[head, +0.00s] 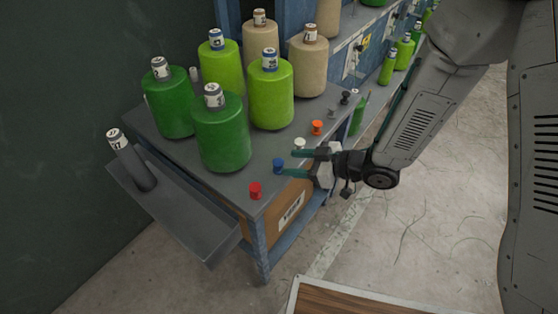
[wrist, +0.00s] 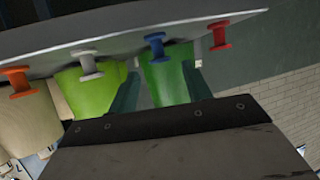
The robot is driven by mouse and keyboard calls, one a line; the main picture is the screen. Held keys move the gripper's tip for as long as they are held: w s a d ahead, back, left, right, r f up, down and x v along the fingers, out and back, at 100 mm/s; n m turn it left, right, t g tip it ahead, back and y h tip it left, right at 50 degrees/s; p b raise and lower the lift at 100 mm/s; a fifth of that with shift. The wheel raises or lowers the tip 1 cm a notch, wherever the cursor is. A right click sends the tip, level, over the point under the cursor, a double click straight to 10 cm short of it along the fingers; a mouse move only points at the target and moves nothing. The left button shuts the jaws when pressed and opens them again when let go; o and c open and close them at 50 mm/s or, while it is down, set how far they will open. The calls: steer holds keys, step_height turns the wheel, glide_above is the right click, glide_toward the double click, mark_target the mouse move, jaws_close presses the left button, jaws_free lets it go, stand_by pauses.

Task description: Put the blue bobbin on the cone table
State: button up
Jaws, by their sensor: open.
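The blue bobbin (head: 279,165) stands upright near the front edge of the grey cone table (head: 228,186). It also shows in the wrist view (wrist: 156,44), where the picture is upside down. My gripper (head: 295,165) is open and empty at the table's edge. Its two green fingers point at the blue bobbin, which lies in line with the gap between them. In the wrist view the bobbin appears just beyond the fingertips (wrist: 160,82). I cannot tell whether a finger touches it.
A red bobbin (head: 255,190) and a white bobbin (head: 299,144) stand close on either side. An orange bobbin (head: 317,127) is farther back. Several green and beige yarn cones fill the table behind. A sloped grey tray (head: 185,215) hangs at the left. A cardboard box (head: 285,212) sits below.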

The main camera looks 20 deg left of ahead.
steer(key=v, duration=0.5)
steer(key=shift+d, duration=0.1)
steer(key=w+d+r+m+t+h, duration=0.3)
steer(key=w+d+r+t+h, duration=0.3)
steer(key=w+d, duration=0.35)
steer(key=s+d+r+m+h, duration=0.1)
steer(key=d+r+m+h, duration=0.65)
steer(key=d, duration=0.65)
steer(key=s+d+r+m+g, duration=0.1)
steer(key=s+d+r+m, duration=0.1)
steer(key=s+d+r, duration=0.4)
steer(key=s+r+m+g, duration=0.2)
steer(key=s, duration=0.8)
steer(key=s+r+m+g, duration=0.2)
steer(key=s+g, duration=0.1)
steer(key=s, duration=0.7)
steer(key=shift+s+r+g, duration=0.25)
steer(key=shift+r+g, duration=0.05)
